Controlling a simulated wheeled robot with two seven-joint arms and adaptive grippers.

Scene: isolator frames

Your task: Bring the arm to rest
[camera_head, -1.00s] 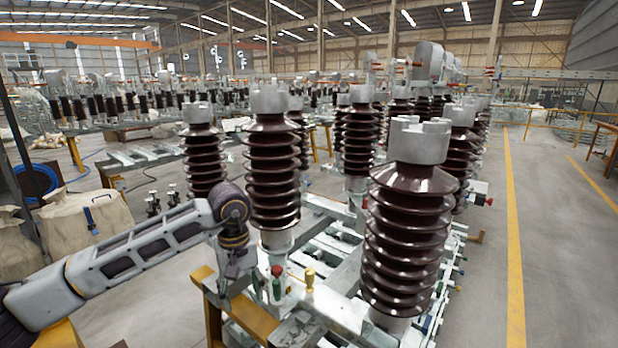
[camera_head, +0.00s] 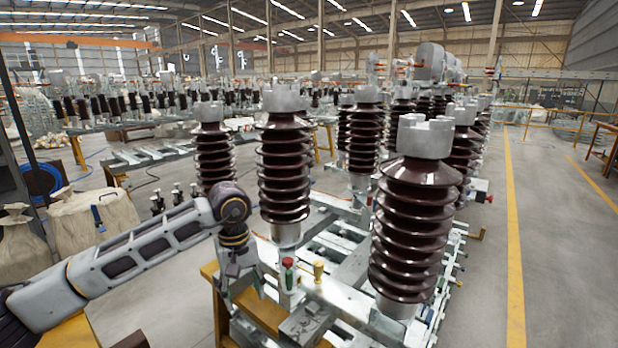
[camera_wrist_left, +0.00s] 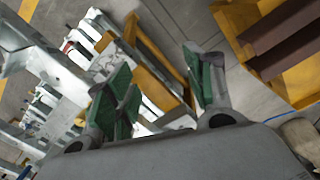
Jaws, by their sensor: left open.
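My left arm comes in from the left in the head view, bent at the wrist, with the left gripper (camera_head: 240,290) pointing down beside the near left corner of the frame stand. In the left wrist view the gripper (camera_wrist_left: 165,85) shows its green-padded fingers spread apart, with nothing between them. The frame stand (camera_head: 345,325) carries tall dark brown ribbed insulators, the nearest one (camera_head: 415,235) to the right of the gripper and another (camera_head: 284,175) just behind it. My right gripper is not in view.
A small green-and-red part (camera_head: 289,275) and a yellow part (camera_head: 318,271) stand upright on the frame just right of the gripper. A yellow support (camera_head: 264,318) is beneath. Pale sacks (camera_head: 92,232) stand at left. The floor right of the frame is clear.

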